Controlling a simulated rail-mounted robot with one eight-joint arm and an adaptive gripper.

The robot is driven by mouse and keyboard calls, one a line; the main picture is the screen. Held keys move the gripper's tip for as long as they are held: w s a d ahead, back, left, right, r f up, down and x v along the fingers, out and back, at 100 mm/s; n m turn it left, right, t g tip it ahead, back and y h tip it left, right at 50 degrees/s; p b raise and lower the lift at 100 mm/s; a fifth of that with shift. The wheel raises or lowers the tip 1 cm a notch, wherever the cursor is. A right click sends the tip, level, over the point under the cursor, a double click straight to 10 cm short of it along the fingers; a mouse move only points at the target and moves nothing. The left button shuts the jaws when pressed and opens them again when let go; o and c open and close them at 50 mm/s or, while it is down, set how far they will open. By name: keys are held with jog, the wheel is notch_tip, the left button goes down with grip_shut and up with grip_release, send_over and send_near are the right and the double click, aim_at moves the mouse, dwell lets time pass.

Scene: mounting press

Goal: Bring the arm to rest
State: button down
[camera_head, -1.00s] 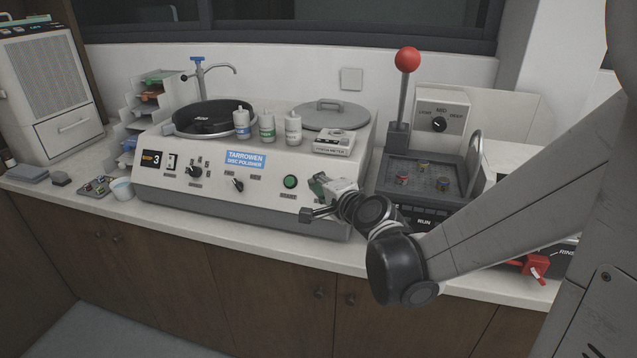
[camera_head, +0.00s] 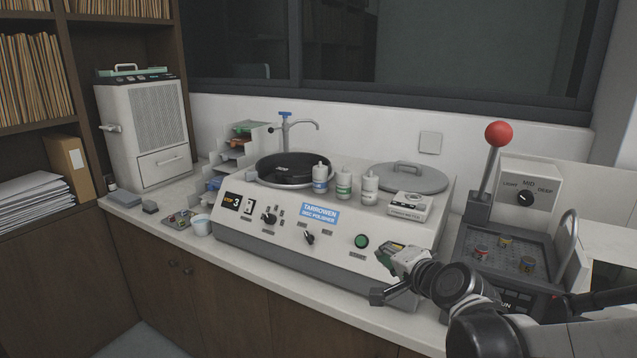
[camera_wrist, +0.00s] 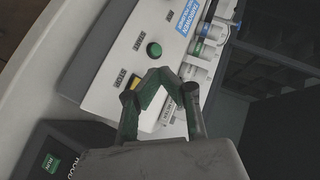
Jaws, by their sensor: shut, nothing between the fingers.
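My gripper (camera_head: 384,259) is in front of the right end of the disc polisher (camera_head: 290,238), just right of and below its green start button (camera_head: 362,242). In the wrist view its green-edged fingers (camera_wrist: 160,76) meet at the tips with nothing between them. The start button (camera_wrist: 154,50) shows beyond the fingertips there. I cannot tell whether the fingers touch the polisher front. My arm (camera_head: 470,300) reaches in from the lower right.
The press with the red-knobbed lever (camera_head: 498,133) stands to the right, close to my arm. Several bottles (camera_head: 343,186) and a small meter (camera_head: 408,206) sit on the polisher. The counter (camera_head: 178,231) has a narrow clear strip along its front edge.

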jog(key=s+d+f+n+g+h, duration=0.1)
jog(key=s+n+g, duration=0.2)
jog(key=s, duration=0.8)
jog(key=s+d+n+g+h, duration=0.2)
jog(key=s+n, duration=0.5)
jog(key=s, duration=0.4)
jog(key=shift+s+f+n+g+h, duration=0.3)
jog(key=shift+f+n+g, duration=0.1)
jog(key=shift+g, duration=0.3)
